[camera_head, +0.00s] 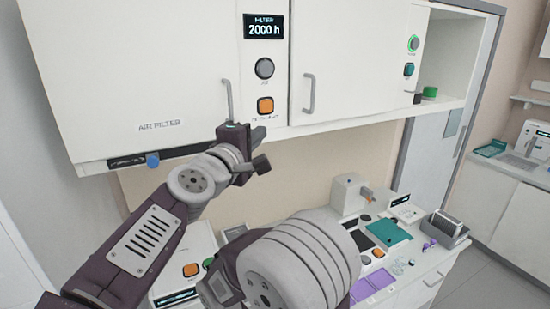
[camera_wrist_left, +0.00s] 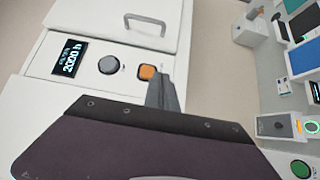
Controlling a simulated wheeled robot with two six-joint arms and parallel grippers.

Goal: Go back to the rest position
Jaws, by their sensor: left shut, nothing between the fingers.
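My left gripper (camera_head: 262,149) is raised in front of the white air filter cabinet, just below the orange button (camera_head: 265,105) in the head view. It is shut and empty. In the left wrist view its fingers (camera_wrist_left: 164,92) are together, and their tips overlap the lower edge of the orange button (camera_wrist_left: 147,72) in the picture. I cannot tell whether they touch it. The display (camera_head: 264,27) reads "FILTER 2000 h", with a dark knob (camera_head: 264,68) under it. My right gripper is not in view; a large grey arm link fills the lower middle.
The cabinet doors (camera_head: 345,60) are closed, with upright handles. Below, a bench holds a grey machine (camera_head: 350,194), a teal pad (camera_head: 389,236), a purple pad (camera_head: 371,283) and a grey bin (camera_head: 447,230). An open shelf at right holds a green item (camera_head: 429,92).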

